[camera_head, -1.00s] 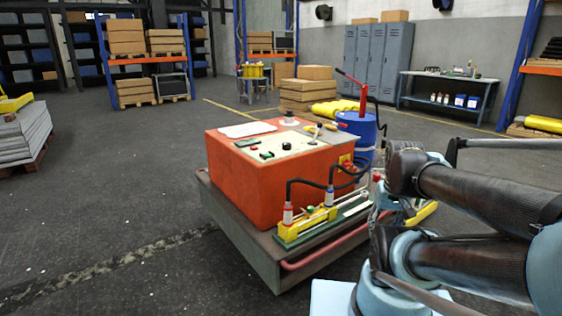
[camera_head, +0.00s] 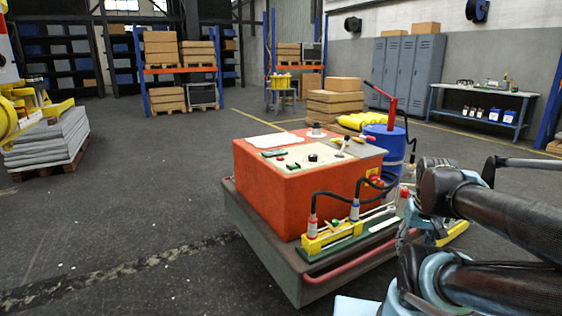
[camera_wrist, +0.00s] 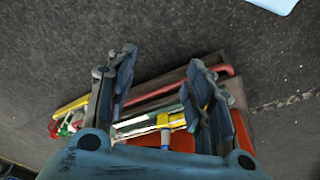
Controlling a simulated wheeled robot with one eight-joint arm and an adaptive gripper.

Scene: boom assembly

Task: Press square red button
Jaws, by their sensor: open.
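The orange control box (camera_head: 270,190) stands on a low cart, with a pale panel (camera_head: 305,156) on top. The panel has small red, green and black controls. A small red button (camera_head: 281,158) shows on it, but it is too small to tell if it is square. More red parts (camera_head: 377,181) show on a yellow plate on the box's right side. My gripper (camera_wrist: 160,68) is open and empty in the wrist view, above the cart's edge and apart from the box. In the head view my arm's links hide most of it.
The cart (camera_head: 258,238) has a red rail (camera_head: 350,265) at the front. A yellow pump-like part (camera_head: 330,236) with black hoses sits on it. A blue drum (camera_head: 386,142) stands behind.

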